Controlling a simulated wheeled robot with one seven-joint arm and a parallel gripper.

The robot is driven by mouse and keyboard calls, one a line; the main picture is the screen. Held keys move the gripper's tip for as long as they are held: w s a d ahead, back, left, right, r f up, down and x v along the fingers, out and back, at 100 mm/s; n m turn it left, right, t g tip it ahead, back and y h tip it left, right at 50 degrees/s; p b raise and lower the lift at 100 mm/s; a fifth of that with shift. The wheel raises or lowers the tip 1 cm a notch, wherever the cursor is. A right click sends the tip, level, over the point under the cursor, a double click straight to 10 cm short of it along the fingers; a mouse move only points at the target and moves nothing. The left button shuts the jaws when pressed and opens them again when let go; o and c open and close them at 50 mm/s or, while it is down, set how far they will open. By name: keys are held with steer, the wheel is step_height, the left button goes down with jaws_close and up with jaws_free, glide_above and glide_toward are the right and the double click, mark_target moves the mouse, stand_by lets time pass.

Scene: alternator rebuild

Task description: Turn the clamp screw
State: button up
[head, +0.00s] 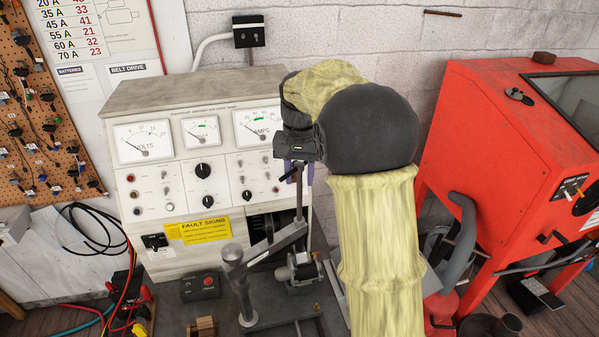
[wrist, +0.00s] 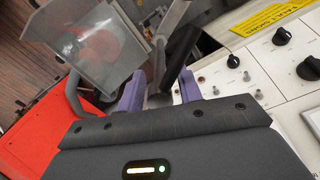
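My gripper (head: 302,172) points down above the test bench in the head view, its purple fingertips at a grey upright post. In the wrist view the two purple fingers of my gripper (wrist: 160,92) stand apart, with grey metal visible between and beyond them. A thin upright rod with a small dark crossbar (head: 289,173), which looks like the clamp screw, shows beside the fingertips in the head view. The clamp's grey slanted arm (head: 278,243) lies below. I cannot tell whether the fingers touch the screw. My gripper body and arm hide part of this area.
The bench's meter panel (head: 190,185) stands close behind and left. A grey post with a round top (head: 238,280) and a small control box (head: 200,285) stand on the bench. A red cabinet (head: 510,150) is at right. A clear guard (wrist: 95,45) shows near the fingers.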

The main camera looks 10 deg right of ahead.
steer(key=shift+f, duration=0.1)
jaws_close()
steer(key=shift+n, duration=0.4)
steer(key=n+p, duration=0.5)
steer(key=n, duration=1.7)
steer(key=shift+n, duration=0.4)
steer(key=shift+p, duration=0.3)
